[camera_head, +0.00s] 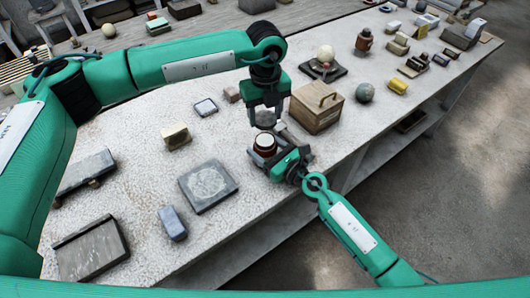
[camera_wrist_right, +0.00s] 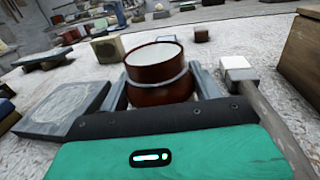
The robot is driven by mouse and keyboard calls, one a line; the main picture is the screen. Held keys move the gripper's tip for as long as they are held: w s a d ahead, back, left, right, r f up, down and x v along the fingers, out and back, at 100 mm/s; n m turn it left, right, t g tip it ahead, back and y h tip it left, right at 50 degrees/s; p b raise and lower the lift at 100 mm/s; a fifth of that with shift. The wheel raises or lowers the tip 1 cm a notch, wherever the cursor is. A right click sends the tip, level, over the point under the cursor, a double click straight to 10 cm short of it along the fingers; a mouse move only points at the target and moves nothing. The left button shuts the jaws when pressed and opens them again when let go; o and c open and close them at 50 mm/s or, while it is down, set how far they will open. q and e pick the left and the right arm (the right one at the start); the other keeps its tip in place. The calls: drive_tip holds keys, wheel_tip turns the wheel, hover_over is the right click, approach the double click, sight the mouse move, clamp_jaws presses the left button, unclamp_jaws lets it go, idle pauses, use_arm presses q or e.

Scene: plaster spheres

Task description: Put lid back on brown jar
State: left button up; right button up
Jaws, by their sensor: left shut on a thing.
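The brown jar (camera_wrist_right: 160,98) stands upright on the speckled table, with a pale top face and a light band around it. It also shows in the head view (camera_head: 265,142). My right gripper (camera_head: 275,155) has its fingers on either side of the jar, close to its walls; I cannot tell whether they press on it. My left gripper (camera_head: 266,108) points down above the jar and is shut on a grey round piece, which looks like the lid (camera_head: 265,119). The piece is apart from the jar, above it. The fingers partly hide it.
A wooden box (camera_head: 316,108) stands just right of the grippers. A grey slab (camera_head: 208,186) lies to their left, and a yellowish block (camera_head: 176,136) stands beyond it. A greenish sphere (camera_head: 364,92) and a pale sphere on a dark stand (camera_head: 326,54) are farther right.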

drive_tip(key=c, duration=0.4)
use_arm(q)
hover_over(265, 140)
drive_tip(key=shift+f, duration=2.5)
drive_tip(key=shift+f, duration=0.15)
drive_tip(key=shift+f, duration=0.75)
drive_tip(key=shift+f, duration=0.6)
